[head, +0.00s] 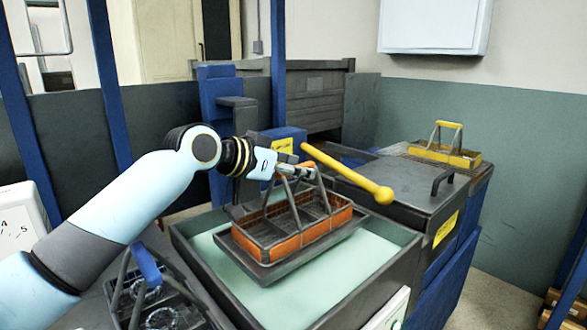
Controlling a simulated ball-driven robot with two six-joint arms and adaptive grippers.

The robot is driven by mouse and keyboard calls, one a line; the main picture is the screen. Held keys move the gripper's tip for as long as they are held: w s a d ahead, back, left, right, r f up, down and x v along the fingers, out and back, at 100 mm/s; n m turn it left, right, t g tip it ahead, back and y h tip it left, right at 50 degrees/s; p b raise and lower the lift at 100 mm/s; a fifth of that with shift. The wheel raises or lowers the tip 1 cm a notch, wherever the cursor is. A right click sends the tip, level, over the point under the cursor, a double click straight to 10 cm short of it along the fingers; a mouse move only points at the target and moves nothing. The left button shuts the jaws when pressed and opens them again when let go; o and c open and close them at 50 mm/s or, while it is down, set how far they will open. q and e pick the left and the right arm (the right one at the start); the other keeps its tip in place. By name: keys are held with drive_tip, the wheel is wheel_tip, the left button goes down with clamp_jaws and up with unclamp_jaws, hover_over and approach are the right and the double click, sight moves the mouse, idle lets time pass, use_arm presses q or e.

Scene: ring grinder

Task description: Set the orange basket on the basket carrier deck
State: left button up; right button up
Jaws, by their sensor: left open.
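The orange basket (323,228) has dark rims, inner dividers and a grey upright handle. It is over the dark basket carrier deck (272,276) in the middle of the picture and looks level. Whether it rests fully on the deck or hangs just above it, I cannot tell. My left gripper (303,172) comes in from the left at the top of the basket's handle. Its jaws are open around or right beside the handle bar; the exact contact is too small to see. My right gripper is out of view.
The deck stands in a dark tank with pale green liquid (345,277). A yellow lever (350,174) reaches across just behind the handle. A closed dark lid (397,186) lies to the right, with a yellow basket (446,154) beyond. A dark rack (150,300) stands at lower left.

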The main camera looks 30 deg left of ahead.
use_arm(q)
drive_tip(key=shift+r, duration=0.2)
drive_tip(key=p+v, duration=0.1)
drive_tip(key=v, duration=1.1)
drive_tip(key=shift+p, duration=0.35)
drive_tip(key=shift+f, duration=0.1)
